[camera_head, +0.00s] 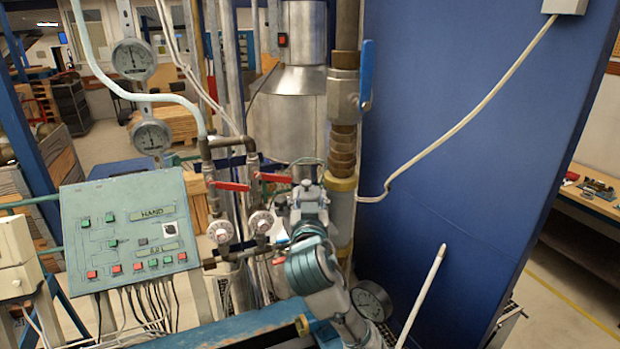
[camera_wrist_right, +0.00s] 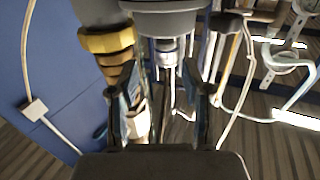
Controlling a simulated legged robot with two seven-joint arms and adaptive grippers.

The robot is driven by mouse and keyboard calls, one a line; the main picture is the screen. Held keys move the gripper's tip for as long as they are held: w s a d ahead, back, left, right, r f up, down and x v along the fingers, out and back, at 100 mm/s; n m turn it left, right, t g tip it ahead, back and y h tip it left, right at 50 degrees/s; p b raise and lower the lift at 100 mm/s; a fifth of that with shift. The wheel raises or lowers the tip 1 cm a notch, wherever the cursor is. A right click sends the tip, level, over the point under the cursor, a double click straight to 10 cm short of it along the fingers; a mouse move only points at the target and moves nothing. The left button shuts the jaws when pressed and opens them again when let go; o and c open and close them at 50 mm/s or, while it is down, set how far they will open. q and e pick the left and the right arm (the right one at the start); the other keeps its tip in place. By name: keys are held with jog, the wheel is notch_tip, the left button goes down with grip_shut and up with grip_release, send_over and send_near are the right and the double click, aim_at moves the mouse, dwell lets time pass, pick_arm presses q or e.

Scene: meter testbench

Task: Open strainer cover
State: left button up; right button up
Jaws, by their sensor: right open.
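In the head view, a large silver metal cylinder (camera_head: 290,120) with a conical shoulder stands at the centre. I cannot tell for sure which part is the strainer cover. My right gripper (camera_head: 308,190) is in front of the cylinder's lower end, left of the brass-fitted pipe. In the right wrist view, my right gripper (camera_wrist_right: 163,82) is open, with its two fingers apart and nothing clearly held. A grey rounded body (camera_wrist_right: 165,20) shows just beyond the fingertips, with a small metal fitting (camera_wrist_right: 167,52) between them. My left gripper is not in view.
A vertical pipe with brass fittings (camera_head: 343,150) and a blue-handled valve (camera_head: 366,75) stands right of the cylinder. Red-handled valves (camera_head: 230,186) are left of my gripper. A control panel (camera_head: 132,228) is at left. A blue wall panel (camera_head: 450,140) fills the right.

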aim_at(306, 184)
jog(key=w, duration=0.2)
jog(key=w+p, duration=0.1)
jog(key=w, duration=0.3)
jog(key=shift+a+r+p, duration=0.1)
jog(key=shift+a+p, duration=0.3)
jog(key=shift+w, duration=0.5)
jog(key=shift+d, duration=0.35)
jog(key=shift+c, duration=0.2)
jog(key=shift+d, duration=0.1)
jog(key=c, duration=0.8)
grip_shut()
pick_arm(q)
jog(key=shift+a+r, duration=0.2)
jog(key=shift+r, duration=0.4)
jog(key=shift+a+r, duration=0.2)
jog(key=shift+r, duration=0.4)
pick_arm(e)
jog(key=shift+a, duration=0.25)
